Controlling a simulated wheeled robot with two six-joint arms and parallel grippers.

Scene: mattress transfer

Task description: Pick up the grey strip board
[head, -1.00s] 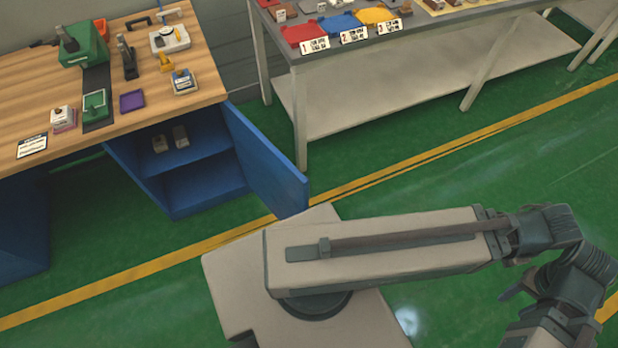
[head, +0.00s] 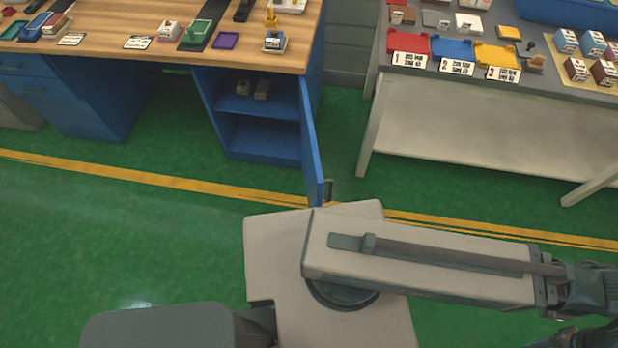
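No object in view can be clearly identified as the grey strip board. A dark grey strip (head: 219,11) lies on the wooden workbench (head: 110,42), with a green tray (head: 197,32) on it. A small flat grey piece (head: 436,18) lies at the back of the grey table on the right, too small to make out well. Neither gripper is in view. One of my arms crosses the lower right and runs out of the right edge, well short of both tables.
A blue cabinet under the workbench has its door (head: 312,140) standing open towards me. The grey table (head: 560,85) holds red (head: 408,43), blue (head: 452,49) and yellow (head: 496,56) trays with numbered cards. Green floor (head: 120,240) is clear on the left.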

